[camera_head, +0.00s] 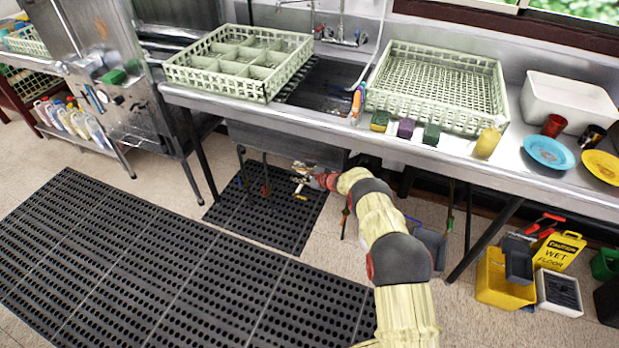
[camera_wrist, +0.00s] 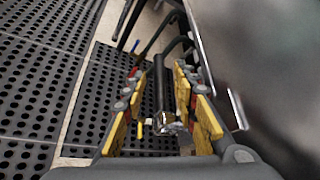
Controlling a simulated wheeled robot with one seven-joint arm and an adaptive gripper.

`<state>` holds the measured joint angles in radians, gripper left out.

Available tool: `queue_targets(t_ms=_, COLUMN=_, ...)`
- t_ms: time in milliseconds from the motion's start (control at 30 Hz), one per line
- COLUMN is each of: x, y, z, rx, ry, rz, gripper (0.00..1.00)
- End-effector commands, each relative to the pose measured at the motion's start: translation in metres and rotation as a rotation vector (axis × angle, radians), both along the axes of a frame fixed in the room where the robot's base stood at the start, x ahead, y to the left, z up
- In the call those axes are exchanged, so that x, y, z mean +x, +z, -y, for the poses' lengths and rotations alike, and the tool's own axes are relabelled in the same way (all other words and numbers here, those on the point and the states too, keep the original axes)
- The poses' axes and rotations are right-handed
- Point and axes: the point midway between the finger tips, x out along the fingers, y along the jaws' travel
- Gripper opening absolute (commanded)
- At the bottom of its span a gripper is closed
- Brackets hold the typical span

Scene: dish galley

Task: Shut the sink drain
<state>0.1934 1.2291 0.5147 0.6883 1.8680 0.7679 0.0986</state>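The sink basin (camera_head: 285,140) hangs below the steel counter in the head view. My gripper (camera_head: 305,178) is low beneath it, close to the basin's underside. In the wrist view my gripper (camera_wrist: 160,72) is open, its two yellow-padded fingers apart. A dark vertical pipe (camera_wrist: 158,85) and a silver fitting (camera_wrist: 173,126) show between the fingers. A small yellow piece (camera_wrist: 139,129), perhaps the drain valve's handle, shows beside the fitting near the left finger. I cannot tell whether either finger touches these parts. The drain's state cannot be made out.
The basin's grey wall (camera_wrist: 265,60) is close on the right in the wrist view. Table legs (camera_head: 485,238) and thin pipes stand under the counter. A yellow bucket (camera_head: 500,283) and a wet-floor sign (camera_head: 560,250) stand right. The black floor mat (camera_head: 150,265) is clear.

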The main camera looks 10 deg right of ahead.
Motion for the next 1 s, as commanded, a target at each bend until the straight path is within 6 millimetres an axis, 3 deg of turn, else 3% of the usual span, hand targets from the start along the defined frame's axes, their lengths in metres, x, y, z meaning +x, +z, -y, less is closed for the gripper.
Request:
queue_targets(t_ms=600, x=-0.064, y=0.036, z=0.047, rx=-0.001, ry=-0.001, rz=-0.001, gripper=0.29)
queue_targets(t_ms=1000, x=-0.071, y=0.039, z=0.051, rx=-0.001, ry=0.001, rz=-0.001, gripper=0.29)
